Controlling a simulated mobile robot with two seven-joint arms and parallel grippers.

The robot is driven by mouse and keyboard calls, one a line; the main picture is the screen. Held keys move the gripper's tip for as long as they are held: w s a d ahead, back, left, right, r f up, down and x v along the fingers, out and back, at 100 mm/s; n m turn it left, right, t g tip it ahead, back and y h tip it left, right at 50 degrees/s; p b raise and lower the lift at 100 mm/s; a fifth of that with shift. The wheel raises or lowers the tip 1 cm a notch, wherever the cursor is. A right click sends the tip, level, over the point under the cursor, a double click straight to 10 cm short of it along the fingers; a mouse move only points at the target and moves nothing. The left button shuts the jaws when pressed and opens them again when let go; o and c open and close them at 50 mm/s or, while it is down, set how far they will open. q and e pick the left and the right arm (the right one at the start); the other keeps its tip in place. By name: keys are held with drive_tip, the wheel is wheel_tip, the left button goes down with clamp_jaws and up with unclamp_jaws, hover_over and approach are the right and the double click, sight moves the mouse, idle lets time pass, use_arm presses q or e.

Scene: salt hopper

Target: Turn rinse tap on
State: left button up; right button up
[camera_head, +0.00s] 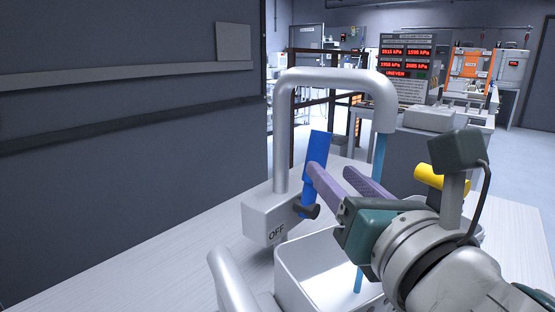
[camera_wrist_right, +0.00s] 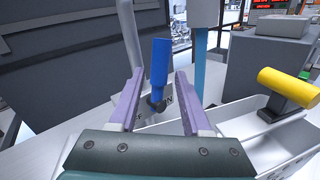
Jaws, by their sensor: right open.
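The rinse tap (camera_head: 285,120) is a grey arched pipe on a block marked OFF. Its blue lever (camera_head: 318,160) stands nearly upright, leaning slightly, on a dark pivot. A blue stream (camera_head: 379,160) runs down from the spout into a white basin (camera_head: 305,270). My right gripper (camera_head: 328,174) is open, with purple fingers reaching to the lever. In the right wrist view, the blue lever (camera_wrist_right: 160,62) shows between the two open fingertips (camera_wrist_right: 157,78), with gaps to both. Part of the block's lettering is hidden there. My left gripper is out of view.
A yellow handle (camera_wrist_right: 285,86) on a dark stem stands at the right, by the white basin. A grey curved tube (camera_head: 232,285) rises at the lower left. A dark panelled wall (camera_head: 130,170) bounds the left. The white counter (camera_head: 130,270) is clear at left.

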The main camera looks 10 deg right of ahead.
sight(321, 160)
drive_tip(key=w, duration=0.5)
drive_tip(key=shift+w, duration=0.35)
clamp_jaws()
idle(1.1)
